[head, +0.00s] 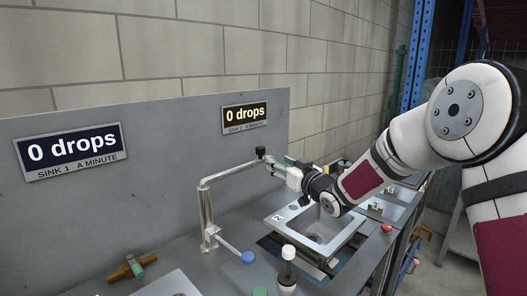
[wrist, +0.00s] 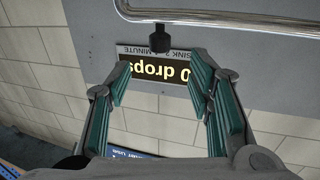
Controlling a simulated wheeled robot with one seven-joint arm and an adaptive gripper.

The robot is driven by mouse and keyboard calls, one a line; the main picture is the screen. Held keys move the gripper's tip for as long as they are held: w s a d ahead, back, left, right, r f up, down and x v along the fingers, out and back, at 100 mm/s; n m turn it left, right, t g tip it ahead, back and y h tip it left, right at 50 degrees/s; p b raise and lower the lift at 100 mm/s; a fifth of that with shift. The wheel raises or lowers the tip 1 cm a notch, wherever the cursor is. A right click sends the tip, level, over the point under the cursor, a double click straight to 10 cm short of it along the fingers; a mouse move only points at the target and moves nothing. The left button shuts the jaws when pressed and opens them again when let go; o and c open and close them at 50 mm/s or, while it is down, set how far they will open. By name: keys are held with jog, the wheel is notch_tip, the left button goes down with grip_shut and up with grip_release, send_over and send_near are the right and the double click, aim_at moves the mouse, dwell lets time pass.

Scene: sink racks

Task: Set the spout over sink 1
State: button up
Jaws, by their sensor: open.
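The spout is a silver pipe (head: 232,174) on an upright post behind the sinks. Its arm reaches right and back, toward the sink 2 side, and ends at a black knob (head: 260,151). In the wrist view the pipe (wrist: 230,17) crosses the top, with the black knob (wrist: 160,38) just beyond the fingertips. My gripper (head: 275,167) is open and empty close to the knob; its green-padded fingers (wrist: 160,82) are spread in the wrist view. I cannot tell whether a finger touches the knob. Sink 1 (head: 168,285) is mostly cut off at the lower left.
Sink 2 (head: 280,223) lies below my arm. Displays for sink 1 (head: 70,148) and sink 2 (head: 245,114) both read 0 drops. A blue-knobbed lever (head: 247,258), a white-topped knob (head: 288,254) and a brass valve (head: 128,270) stand near the front.

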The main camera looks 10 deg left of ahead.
aim_at(263, 153)
jog(key=x, duration=1.2)
jog(key=shift+w+a, duration=0.15)
jog(key=shift+w, duration=0.05)
grip_shut()
